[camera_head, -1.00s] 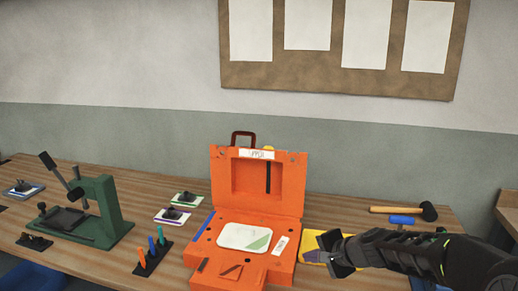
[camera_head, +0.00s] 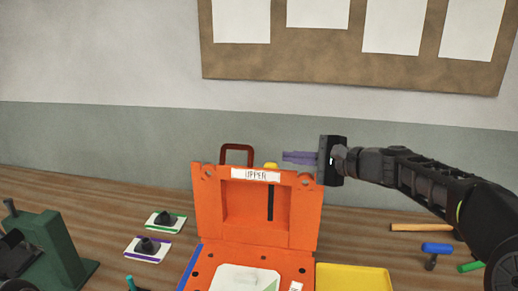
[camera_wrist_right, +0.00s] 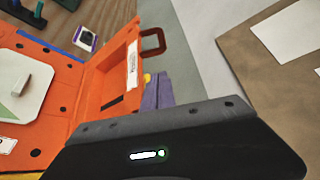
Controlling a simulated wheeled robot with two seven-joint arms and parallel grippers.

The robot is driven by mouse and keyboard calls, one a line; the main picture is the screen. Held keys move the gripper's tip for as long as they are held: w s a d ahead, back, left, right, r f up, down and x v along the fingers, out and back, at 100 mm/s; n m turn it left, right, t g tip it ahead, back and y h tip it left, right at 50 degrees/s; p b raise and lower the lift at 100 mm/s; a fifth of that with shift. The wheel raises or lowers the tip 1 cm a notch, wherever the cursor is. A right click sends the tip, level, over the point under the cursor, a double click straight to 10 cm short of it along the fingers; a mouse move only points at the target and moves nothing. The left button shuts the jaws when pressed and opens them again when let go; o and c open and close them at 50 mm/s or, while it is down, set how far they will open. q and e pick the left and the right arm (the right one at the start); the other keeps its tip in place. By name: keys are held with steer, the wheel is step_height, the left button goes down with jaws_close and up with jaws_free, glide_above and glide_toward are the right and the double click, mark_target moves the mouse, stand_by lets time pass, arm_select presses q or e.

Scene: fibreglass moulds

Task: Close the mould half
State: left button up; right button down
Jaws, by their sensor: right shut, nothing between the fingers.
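The orange mould stands open on the bench. Its upper half (camera_head: 210,215), labelled "UPPER", is raised upright, with a dark red handle (camera_head: 236,147) behind its top edge. The lower half (camera_head: 215,258) lies flat with a pale panel (camera_head: 232,280) in it. My right gripper (camera_head: 285,157) is shut and empty, its purple fingers pointing left just above or behind the upper half's top right edge. In the right wrist view the fingers (camera_wrist_right: 158,92) show beside the upper half (camera_wrist_right: 100,80); contact cannot be told.
A yellow tray (camera_head: 352,280) sits right of the mould. A blue-handled tool (camera_head: 437,247) and a wooden handle (camera_head: 420,227) lie farther right. A green press (camera_head: 50,245) and small cards with black knobs (camera_head: 148,249) are on the left.

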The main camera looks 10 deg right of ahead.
steer(key=p+x, duration=0.3)
steer(key=x, duration=0.6)
steer(key=shift+w+a, duration=0.25)
steer(key=shift+a, duration=0.05)
stand_by(0.3)
